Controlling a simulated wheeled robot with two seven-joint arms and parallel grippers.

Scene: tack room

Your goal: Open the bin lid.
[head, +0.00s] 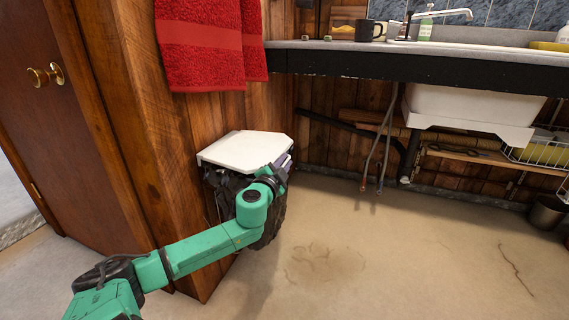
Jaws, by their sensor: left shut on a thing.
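The bin (213,192) stands on the floor against the wooden wall, below the red towel. My left gripper (283,167) is at the right front edge of the lid, shut on the lid's edge as far as I can see; the fingertips are small and partly hidden. My right gripper does not show.
A red towel (202,45) hangs just above the bin. A counter (420,62) with a white sink (470,110) juts out at the right, with pipes (379,150) beneath. A brown door (50,110) is at the left. The floor (400,250) in front is clear.

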